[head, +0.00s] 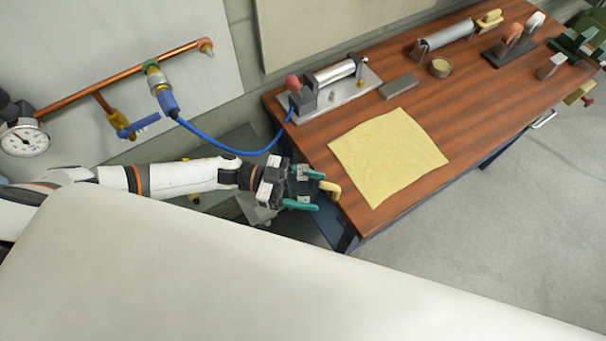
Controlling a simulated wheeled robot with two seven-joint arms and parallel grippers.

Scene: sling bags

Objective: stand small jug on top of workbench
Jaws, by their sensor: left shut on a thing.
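The workbench (470,110) has a reddish-brown wooden top and runs from the middle to the upper right. My left gripper (312,190), with teal fingertips, is at the near left edge of the bench. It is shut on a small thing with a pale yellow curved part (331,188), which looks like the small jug. Most of this thing is hidden by the fingers, and I cannot tell whether it touches the bench. My right gripper is not in view.
A yellow cloth (388,156) lies flat on the bench near the gripper. Behind it are a metal fixture with a red knob (293,83), a grey block (399,86) and a round tin (440,67). A blue hose (225,147) hangs behind my left arm. Bare wood shows right of the cloth.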

